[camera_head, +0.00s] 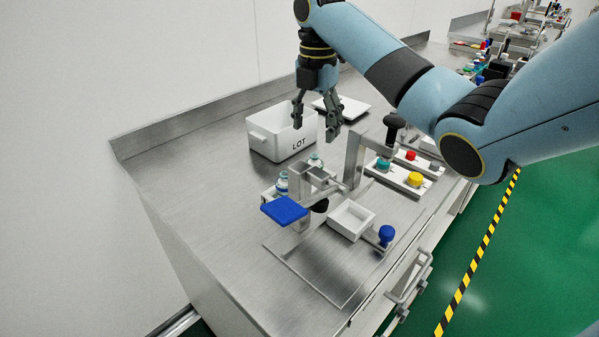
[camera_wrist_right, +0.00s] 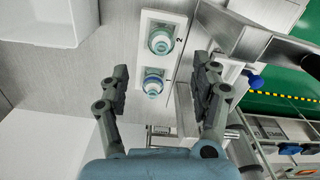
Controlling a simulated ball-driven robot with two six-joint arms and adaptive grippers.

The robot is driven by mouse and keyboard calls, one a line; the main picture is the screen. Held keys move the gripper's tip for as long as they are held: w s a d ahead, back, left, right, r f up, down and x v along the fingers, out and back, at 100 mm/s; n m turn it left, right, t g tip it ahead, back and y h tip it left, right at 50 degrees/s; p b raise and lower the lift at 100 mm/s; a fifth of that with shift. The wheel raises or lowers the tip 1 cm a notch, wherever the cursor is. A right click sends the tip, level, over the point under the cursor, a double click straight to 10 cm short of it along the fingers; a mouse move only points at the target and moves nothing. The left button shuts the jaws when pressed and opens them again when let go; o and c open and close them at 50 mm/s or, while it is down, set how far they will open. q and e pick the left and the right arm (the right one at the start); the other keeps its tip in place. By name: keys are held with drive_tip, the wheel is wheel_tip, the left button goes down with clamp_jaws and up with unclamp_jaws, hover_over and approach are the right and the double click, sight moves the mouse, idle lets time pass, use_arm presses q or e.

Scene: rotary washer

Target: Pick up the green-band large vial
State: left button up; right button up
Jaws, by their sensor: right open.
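Two clear vials stand upright in a white holder. The vial with a greenish band (camera_wrist_right: 160,42) is at the top of the holder in the right wrist view, near a printed 2. It also shows in the head view (camera_head: 316,160), partly hidden behind a metal fixture. The vial with a blue band (camera_wrist_right: 153,85) stands below it in the wrist view and at the left in the head view (camera_head: 282,184). My right gripper (camera_head: 316,131) is open and empty, above the bench and behind the vials. Its fingers (camera_wrist_right: 160,72) flank the holder in the wrist view. My left gripper is out of view.
A white LOT bin (camera_head: 268,143) stands just behind the vials. A metal fixture with a blue pad (camera_head: 284,210) stands close in front. A small white tray (camera_head: 351,220) and a panel with coloured knobs (camera_head: 400,178) lie to the right. The bench's left part is clear.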

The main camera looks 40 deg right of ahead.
sight(315, 158)
wheel_tip(315, 158, down, 5)
drive_tip(key=shift+s+r, duration=0.15)
drive_tip(key=shift+r, duration=0.05)
drive_tip(key=shift+f, duration=0.3)
wheel_tip(315, 158, down, 5)
drive_tip(key=shift+r+p, duration=0.2)
drive_tip(key=shift+p, duration=0.1)
drive_tip(key=shift+f, duration=0.25)
drive_tip(key=c, duration=0.4)
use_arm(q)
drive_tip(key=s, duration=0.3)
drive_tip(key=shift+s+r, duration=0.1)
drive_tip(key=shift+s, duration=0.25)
use_arm(e)
drive_tip(key=c, duration=0.7)
